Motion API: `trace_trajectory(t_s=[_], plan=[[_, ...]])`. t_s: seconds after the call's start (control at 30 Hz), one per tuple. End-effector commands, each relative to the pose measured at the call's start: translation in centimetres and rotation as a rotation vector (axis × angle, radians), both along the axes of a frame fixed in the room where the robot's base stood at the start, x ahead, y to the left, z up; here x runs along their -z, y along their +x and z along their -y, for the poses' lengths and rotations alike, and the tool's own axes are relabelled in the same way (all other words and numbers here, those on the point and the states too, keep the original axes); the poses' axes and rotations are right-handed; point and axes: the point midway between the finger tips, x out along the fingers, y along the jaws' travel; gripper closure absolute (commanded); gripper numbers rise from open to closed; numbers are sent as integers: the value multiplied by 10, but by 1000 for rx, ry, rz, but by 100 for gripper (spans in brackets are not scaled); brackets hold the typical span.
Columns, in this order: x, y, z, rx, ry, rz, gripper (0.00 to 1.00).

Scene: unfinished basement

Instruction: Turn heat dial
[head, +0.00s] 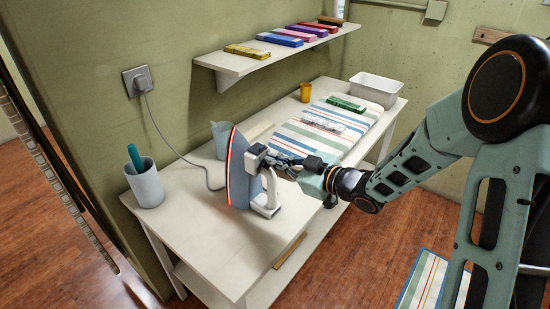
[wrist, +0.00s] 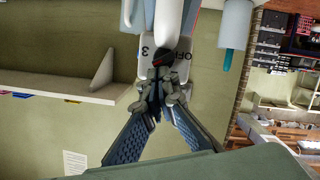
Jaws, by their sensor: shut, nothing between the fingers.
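An iron (head: 240,170) stands upright on its heel on the white table, with a red-edged soleplate facing left. My gripper (head: 274,160) reaches in from the right, with its fingertips right at the iron's body and handle. In the wrist view the gripper (wrist: 161,90) is shut, fingertips together, in front of the heat dial (wrist: 163,59). The dial shows as a small dark part with a reddish mark, between the printed "3" and "OFF". The fingers hide much of the dial, and I cannot tell whether they touch it.
The white table (head: 205,245) also holds a cup with a teal item (head: 148,187), a pale jug (head: 222,138), a striped ironing mat (head: 325,125) and a white bin (head: 375,88). The iron's cord runs to a wall socket (head: 138,80). A shelf (head: 235,66) hangs above.

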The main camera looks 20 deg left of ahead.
Motion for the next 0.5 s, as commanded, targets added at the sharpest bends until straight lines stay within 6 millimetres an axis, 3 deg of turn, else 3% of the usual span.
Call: trace_trajectory(t_s=[0.5], plan=[[-1,2,1,0,33,-81,100]])
